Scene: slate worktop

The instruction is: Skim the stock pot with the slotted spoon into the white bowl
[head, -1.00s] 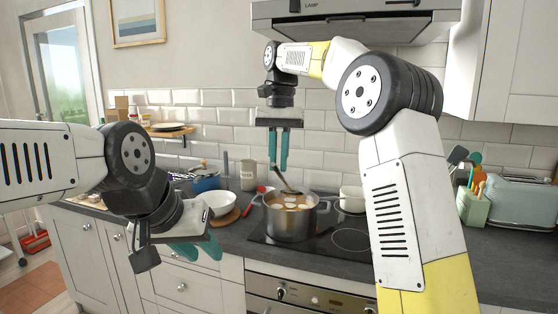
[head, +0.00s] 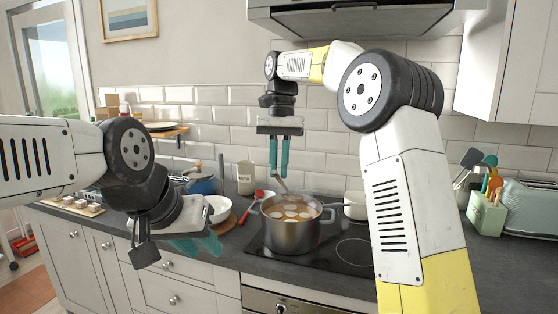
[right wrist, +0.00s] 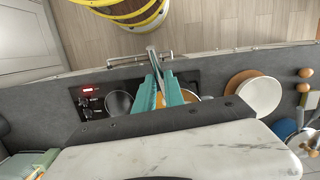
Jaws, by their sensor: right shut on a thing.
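The steel stock pot (head: 290,236) stands on the hob, holding amber stock with several pale round patches on top. My right gripper (head: 279,172) is above the pot's back side, shut on the slotted spoon (head: 282,186). The spoon slants down into the pot; its lower end is hidden. In the right wrist view the gripper's fingers (right wrist: 160,88) cover much of the pot. The white bowl (head: 217,208) stands on a round wooden board left of the pot; it also shows in the right wrist view (right wrist: 264,98). My left gripper (head: 196,246) is open and empty, in front of the bowl.
A red spoon (head: 257,199) lies between board and pot. A blue pot (head: 201,182) and a cream canister (head: 245,178) stand behind. The front-right hob ring (head: 354,252) is clear. The hood (head: 360,22) hangs above.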

